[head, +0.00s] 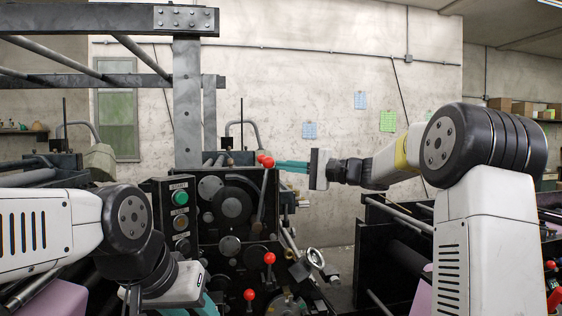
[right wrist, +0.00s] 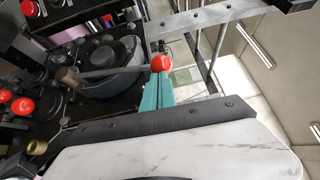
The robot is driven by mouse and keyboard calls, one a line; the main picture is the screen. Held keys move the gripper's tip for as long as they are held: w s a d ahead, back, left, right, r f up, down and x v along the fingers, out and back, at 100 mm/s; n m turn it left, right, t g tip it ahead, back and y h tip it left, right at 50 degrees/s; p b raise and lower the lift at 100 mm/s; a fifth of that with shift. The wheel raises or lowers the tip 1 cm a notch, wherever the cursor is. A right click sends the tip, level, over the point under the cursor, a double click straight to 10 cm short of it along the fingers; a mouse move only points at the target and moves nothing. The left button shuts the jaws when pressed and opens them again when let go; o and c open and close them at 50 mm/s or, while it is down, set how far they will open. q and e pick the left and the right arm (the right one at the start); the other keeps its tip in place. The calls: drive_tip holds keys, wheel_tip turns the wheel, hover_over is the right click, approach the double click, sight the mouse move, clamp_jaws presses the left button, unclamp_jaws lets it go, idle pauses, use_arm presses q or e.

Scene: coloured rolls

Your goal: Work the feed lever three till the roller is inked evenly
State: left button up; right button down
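Levers with red ball knobs stand on the dark press. Two knobs show close together at the top of its side in the head view, the upper-left one (head: 261,158) and the lower-right one (head: 268,163). My right gripper (head: 278,164) comes in from the right, its teal fingertips beside the lower-right knob. In the right wrist view the teal fingers (right wrist: 160,80) lie together, with a red knob (right wrist: 161,63) on a metal lever right at their tips; contact is unclear. My left gripper (head: 203,306) is low at the bottom edge, mostly cut off. No lever number is readable.
A control box with a green START button (head: 180,198) and a yellow button (head: 181,223) is left of the levers. More red knobs (head: 269,258) sit lower on the press. Another machine (head: 385,250) stands at right. A steel frame (head: 187,110) rises at left.

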drive_tip(key=s+a, duration=0.1)
drive_tip(key=a, duration=0.6)
drive_tip(key=shift+s+a+r, duration=0.2)
drive_tip(key=shift+s+a, duration=0.05)
drive_tip(key=shift+a, duration=0.1)
idle(0.8)
drive_tip(key=shift+d, duration=0.15)
drive_tip(key=w+d, duration=0.2)
drive_tip(key=d, duration=0.8)
drive_tip(key=shift+d+f, duration=0.2)
drive_tip(key=shift+f, duration=0.05)
drive_tip(key=shift+a, duration=0.1)
idle(0.6)
